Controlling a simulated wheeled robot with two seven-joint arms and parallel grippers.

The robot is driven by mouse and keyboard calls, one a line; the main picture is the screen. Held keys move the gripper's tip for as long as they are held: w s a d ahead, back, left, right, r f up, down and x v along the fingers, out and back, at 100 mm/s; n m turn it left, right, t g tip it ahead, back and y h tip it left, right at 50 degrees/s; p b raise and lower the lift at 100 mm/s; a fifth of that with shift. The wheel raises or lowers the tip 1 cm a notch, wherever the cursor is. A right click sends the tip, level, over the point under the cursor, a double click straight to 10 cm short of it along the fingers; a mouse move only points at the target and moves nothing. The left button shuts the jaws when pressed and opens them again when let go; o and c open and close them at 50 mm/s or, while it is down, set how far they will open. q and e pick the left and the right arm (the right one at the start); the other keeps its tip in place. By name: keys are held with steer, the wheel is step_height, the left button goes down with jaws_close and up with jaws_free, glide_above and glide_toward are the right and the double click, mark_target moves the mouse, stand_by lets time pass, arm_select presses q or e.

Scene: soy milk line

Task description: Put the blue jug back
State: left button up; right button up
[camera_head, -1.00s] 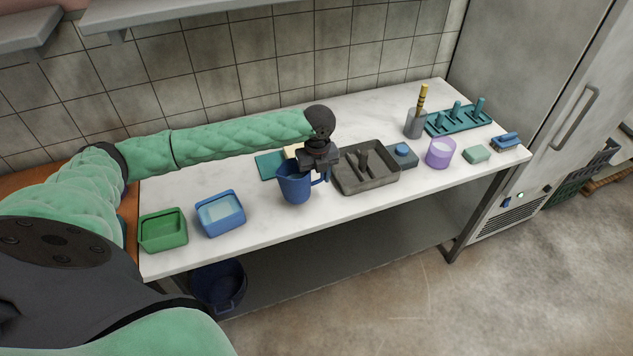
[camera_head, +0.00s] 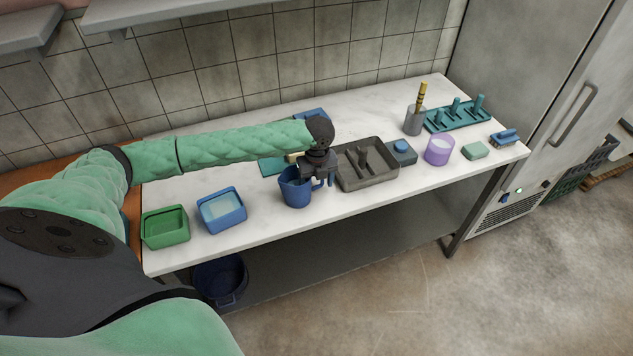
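The blue jug (camera_head: 294,190) is upright at the middle front of the white worktop (camera_head: 260,217), left of the grey tray. Its handle is on its right side. My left gripper (camera_head: 325,184) points down at the handle, with its dark fingers around or beside it. The fingers are too small and dark to tell whether they grip the handle or stand apart. The jug's base looks to be on the worktop. My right gripper is not in view.
A grey tray (camera_head: 377,175) with dark tools is close right of the jug. A teal mat (camera_head: 271,167) lies behind it, partly hidden. A blue tub (camera_head: 222,218) and green tub (camera_head: 165,235) stand left. A purple cup (camera_head: 438,154) and teal peg rack (camera_head: 460,121) are right.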

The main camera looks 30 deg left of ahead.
arm_select(q)
steer(key=shift+r, duration=0.1)
steer(key=shift+r, duration=0.25)
step_height(320, 180, up, 4)
steer(key=shift+w+f+b, duration=0.1)
steer(key=shift+b, duration=1.1)
step_height(320, 180, up, 6)
steer(key=shift+r+b, duration=0.1)
steer(key=shift+b, duration=0.95)
steer(key=shift+r, duration=0.8)
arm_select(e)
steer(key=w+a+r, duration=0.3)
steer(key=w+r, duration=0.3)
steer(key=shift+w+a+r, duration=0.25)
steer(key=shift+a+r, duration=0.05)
arm_select(q)
steer(key=shift+f, duration=0.1)
